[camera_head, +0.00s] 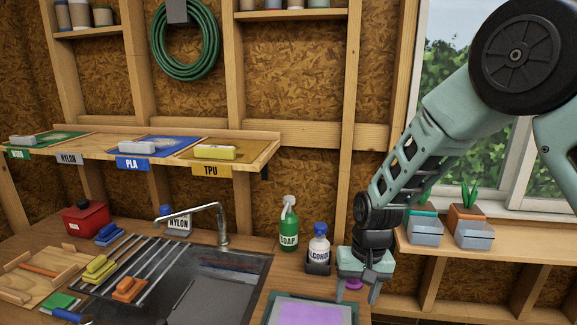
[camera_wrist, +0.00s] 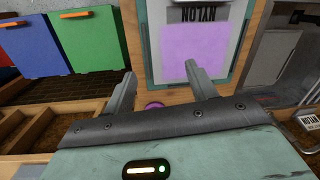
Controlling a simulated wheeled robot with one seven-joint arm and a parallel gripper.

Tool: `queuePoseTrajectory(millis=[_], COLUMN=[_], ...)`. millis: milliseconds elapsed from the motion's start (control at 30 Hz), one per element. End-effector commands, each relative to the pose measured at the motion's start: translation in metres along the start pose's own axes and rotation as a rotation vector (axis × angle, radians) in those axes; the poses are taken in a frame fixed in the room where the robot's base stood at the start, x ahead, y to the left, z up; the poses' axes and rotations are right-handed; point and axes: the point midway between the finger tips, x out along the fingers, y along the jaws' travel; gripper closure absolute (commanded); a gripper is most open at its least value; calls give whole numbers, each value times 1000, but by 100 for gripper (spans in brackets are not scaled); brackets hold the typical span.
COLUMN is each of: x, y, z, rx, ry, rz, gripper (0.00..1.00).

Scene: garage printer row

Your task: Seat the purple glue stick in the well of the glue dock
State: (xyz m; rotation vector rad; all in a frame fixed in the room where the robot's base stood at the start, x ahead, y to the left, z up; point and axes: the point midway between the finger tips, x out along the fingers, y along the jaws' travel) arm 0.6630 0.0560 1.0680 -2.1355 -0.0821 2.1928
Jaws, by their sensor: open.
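My gripper (camera_head: 362,292) hangs open, pointing down, at the right end of the counter in the head view. A small purple piece, which looks like the glue stick (camera_head: 353,284), shows at its fingers. In the wrist view my open gripper (camera_wrist: 160,70) has both fingers apart, and the purple round top of the glue stick (camera_wrist: 153,105) lies between them, closer to the left finger. The gripper body hides part of it, and I cannot tell whether a finger touches it. I cannot make out the glue dock or its well in either view.
A teal-edged plate with a purple sheet (camera_head: 312,308) lies left of my gripper. An alcohol bottle (camera_head: 319,250) and a green soap bottle (camera_head: 289,225) stand close behind. A sink (camera_head: 215,285) is further left.

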Motion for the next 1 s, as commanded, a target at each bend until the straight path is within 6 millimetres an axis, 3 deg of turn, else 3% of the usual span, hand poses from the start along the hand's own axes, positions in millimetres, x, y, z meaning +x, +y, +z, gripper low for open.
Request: queuePoseTrajectory(millis=[167, 300, 500, 600, 800, 1000], x=[-29, -51, -66, -66, -64, -65], y=[-27, -40, -32, -22, -9, -8], z=[57, 124, 214, 246, 274, 276], rx=[-143, -304, -531, -613, -692, -697], ry=[-8, -12, -3, 2, 10, 9], rz=[-37, -49, -15, 12, 46, 49], gripper=[43, 43, 43, 43, 43, 43])
